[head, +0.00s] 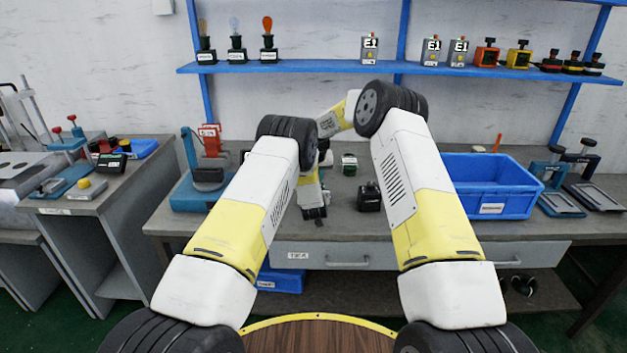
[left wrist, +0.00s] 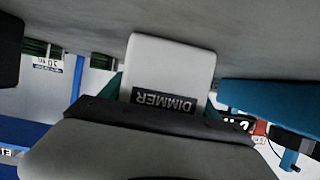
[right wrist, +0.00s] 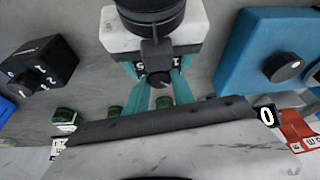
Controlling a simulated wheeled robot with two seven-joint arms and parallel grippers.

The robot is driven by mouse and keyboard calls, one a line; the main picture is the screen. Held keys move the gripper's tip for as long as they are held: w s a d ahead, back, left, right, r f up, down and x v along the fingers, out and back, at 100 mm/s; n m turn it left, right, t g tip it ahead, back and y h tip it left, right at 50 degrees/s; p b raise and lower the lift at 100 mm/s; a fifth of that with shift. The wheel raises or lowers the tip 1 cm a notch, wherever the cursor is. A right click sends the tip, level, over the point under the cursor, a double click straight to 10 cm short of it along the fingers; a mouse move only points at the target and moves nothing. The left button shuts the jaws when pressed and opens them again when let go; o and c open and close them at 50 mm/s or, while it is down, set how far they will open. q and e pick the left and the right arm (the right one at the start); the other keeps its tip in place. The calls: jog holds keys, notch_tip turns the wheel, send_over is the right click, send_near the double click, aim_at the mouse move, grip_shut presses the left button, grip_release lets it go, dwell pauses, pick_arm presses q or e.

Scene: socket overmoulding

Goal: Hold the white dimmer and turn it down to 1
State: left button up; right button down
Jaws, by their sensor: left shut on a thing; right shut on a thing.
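The white dimmer (left wrist: 172,62) is between the teal fingertips of my left gripper (left wrist: 164,95); its DIMMER label appears upside down in the left wrist view. The right wrist view shows the dimmer's white body (right wrist: 188,30) near the top. There, my right gripper's teal fingers (right wrist: 158,88) are shut on the small black knob (right wrist: 158,77) from both sides. Markings behind the knob are mostly covered, so its setting cannot be read. In the head view my arms reach over the bench, and I cannot make out the dimmer.
In the head view a black box (head: 369,197) and a small green-and-white item (head: 349,165) lie close to the arms. A blue bin (head: 523,190) stands at right. A red device (head: 209,140) stands at left, and a shelf (head: 330,67) runs behind.

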jog(key=shift+n+y, duration=0.3)
jog(key=shift+n, duration=0.3)
jog(key=c, duration=1.1)
grip_release()
jog(key=shift+o, duration=0.2)
jog(key=shift+r, duration=0.1)
jog(key=v, duration=1.1)
jog(key=shift+r, duration=0.35)
jog(key=shift+s+d, duration=0.1)
jog(key=shift+s, duration=0.05)
